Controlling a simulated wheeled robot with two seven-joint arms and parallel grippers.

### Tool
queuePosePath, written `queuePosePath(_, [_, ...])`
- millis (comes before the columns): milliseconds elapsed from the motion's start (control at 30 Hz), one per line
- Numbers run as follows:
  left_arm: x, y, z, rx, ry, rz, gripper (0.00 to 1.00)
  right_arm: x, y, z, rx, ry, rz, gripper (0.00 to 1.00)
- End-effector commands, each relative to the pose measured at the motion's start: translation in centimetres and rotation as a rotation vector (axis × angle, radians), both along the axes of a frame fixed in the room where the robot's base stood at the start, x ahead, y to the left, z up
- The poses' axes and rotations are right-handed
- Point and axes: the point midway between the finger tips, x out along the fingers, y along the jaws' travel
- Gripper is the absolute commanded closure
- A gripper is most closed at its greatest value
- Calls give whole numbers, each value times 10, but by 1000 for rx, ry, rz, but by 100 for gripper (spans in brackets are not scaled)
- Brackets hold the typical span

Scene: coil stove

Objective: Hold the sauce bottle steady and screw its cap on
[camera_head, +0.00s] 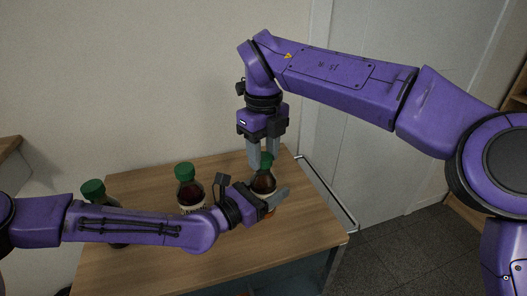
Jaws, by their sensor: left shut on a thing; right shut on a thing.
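The sauce bottle (264,184) stands upright near the right side of the wooden table, dark with a green cap (266,158) at its top. My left gripper (278,197) is shut around the bottle's body from the left, and hides part of it. My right gripper (263,161) points straight down from above, and its grey fingers are shut on the green cap. The cap sits at the bottle's neck; I cannot tell how far it is screwed on.
A second bottle with a green cap (186,171) stands on the table (230,262) left of the held one. A third green-capped bottle (93,188) stands farther left, partly behind my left arm. A metal rail (328,195) runs along the table's right side. The front of the tabletop is clear.

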Motion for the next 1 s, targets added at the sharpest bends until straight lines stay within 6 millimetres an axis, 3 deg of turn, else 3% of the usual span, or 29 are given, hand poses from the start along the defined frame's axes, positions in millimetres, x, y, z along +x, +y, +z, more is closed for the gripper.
queuePosePath(400, [-1,-1,0,1,-2,-2,100,1,-1,-1,0,-1,-1294,95])
queuePosePath(600, [-1,-1,0,1,-2,-2,100,1,-1,-1,0,-2,-1851,95])
queuePosePath(700, [-1,-1,0,1,-2,-2,100,1,-1,-1,1,-2,-2006,95])
queuePosePath(833, [-1,-1,0,1,-2,-2,100,1,-1,-1,1,-3,-1997,95])
queuePosePath(867, [-1,-1,0,1,-2,-2,100,1,-1,-1,1,-3,-1997,52])
queuePosePath(900, [-1,-1,0,1,-1,-2,100,1,-1,-1,1,-3,-1997,39])
queuePosePath(933, [-1,-1,0,1,-1,-2,100,1,-1,-1,0,-2,-1996,33])
queuePosePath(1000, [-1,0,0,1,-1,-2,100,1,-1,-1,0,-2,-1996,33])
